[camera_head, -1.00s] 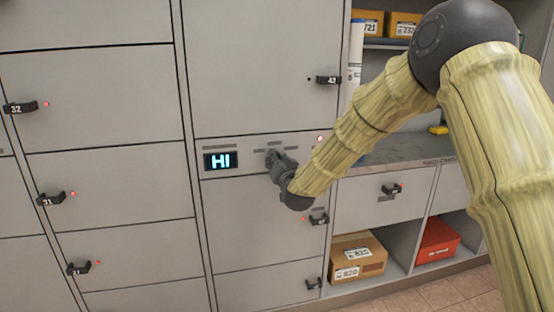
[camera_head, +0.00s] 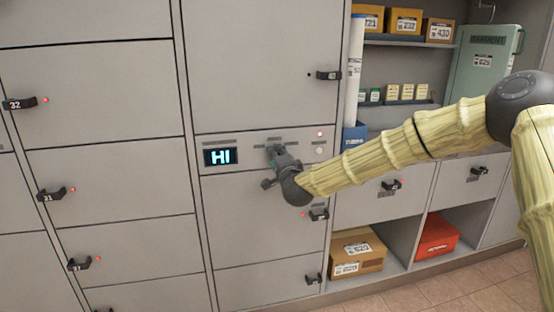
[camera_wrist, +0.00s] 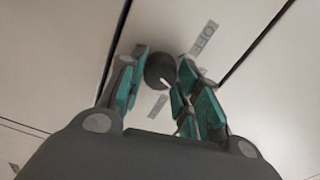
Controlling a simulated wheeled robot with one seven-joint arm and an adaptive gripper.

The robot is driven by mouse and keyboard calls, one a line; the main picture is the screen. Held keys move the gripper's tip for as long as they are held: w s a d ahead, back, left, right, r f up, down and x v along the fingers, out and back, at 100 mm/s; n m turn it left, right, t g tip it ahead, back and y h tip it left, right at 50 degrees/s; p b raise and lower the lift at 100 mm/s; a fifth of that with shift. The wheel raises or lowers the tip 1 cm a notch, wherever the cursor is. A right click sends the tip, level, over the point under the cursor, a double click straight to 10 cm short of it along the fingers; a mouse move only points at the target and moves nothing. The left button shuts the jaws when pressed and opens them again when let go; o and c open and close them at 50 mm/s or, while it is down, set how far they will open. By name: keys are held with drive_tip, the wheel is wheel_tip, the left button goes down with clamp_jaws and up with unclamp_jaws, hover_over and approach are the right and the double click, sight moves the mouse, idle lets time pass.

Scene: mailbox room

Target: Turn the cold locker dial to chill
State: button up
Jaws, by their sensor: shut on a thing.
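The cold locker dial (camera_wrist: 160,69) is a dark round knob with a pale pointer mark, seen in the wrist view between my fingers. My gripper (camera_head: 275,153) is at the dial on the locker's control panel and is shut on it. My gripper also shows in the wrist view (camera_wrist: 162,64), with a teal-padded finger on each side of the knob. A label reading OFF (camera_wrist: 203,40) lies to the upper right of the knob in the wrist view. In the head view my gripper hides most of the dial.
A locker handle (camera_head: 319,215) sticks out below right. Shelves with boxes (camera_head: 403,21) and a counter stand behind my arm.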

drive_tip(key=shift+f+m+b, duration=0.1)
drive_tip(key=shift+m+b, duration=1.4)
drive_tip(key=shift+m, duration=2.4)
drive_tip(key=o, duration=1.1)
drive_tip(key=shift+c, duration=0.2)
drive_tip(key=v, duration=1.2)
